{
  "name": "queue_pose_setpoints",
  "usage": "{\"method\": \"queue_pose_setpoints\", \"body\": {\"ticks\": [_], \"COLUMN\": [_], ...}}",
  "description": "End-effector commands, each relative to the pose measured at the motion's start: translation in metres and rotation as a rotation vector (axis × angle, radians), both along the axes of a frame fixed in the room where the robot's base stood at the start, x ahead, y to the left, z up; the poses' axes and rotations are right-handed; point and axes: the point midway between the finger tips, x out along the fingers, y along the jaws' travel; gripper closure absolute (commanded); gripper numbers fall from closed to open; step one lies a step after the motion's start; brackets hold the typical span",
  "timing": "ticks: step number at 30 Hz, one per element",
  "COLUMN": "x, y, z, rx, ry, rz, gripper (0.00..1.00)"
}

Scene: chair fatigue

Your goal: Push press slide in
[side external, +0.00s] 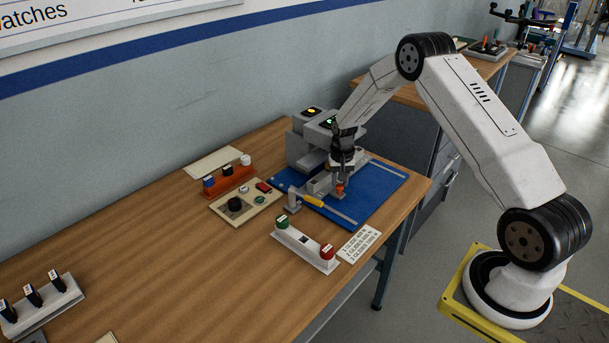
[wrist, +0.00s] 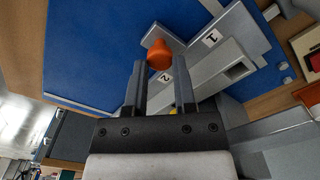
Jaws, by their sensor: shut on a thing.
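The press (side external: 308,145) is a grey block machine at the back of a blue mat (side external: 378,185). Its slide (side external: 320,184) is a grey piece reaching forward over the mat, with an orange knob (side external: 340,189) at its front. In the wrist view, the orange knob (wrist: 160,58) stands beside grey bars labelled 1 and 2 (wrist: 200,62). My gripper (side external: 342,176) points down over the knob. In the wrist view, my gripper (wrist: 160,72) has its two fingers on either side of the knob, shut on it. The far end of the slide is hidden by my arm.
The left table is mostly clear.

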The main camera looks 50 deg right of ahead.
Motion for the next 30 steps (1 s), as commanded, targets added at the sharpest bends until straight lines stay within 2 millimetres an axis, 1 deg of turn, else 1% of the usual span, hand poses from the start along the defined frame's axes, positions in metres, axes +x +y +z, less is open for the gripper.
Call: {"method": "queue_pose_setpoints", "body": {"ticks": [7, 18, 30], "x": [0.009, 0.017, 0.020], "y": [-0.002, 0.002, 0.003], "z": [0.001, -0.001, -0.002], "rx": [-0.005, -0.001, 0.001], "ry": [-0.011, -0.010, -0.008], "rz": [-0.001, 0.003, 0.004], "gripper": [1.00, 1.00, 1.00]}}
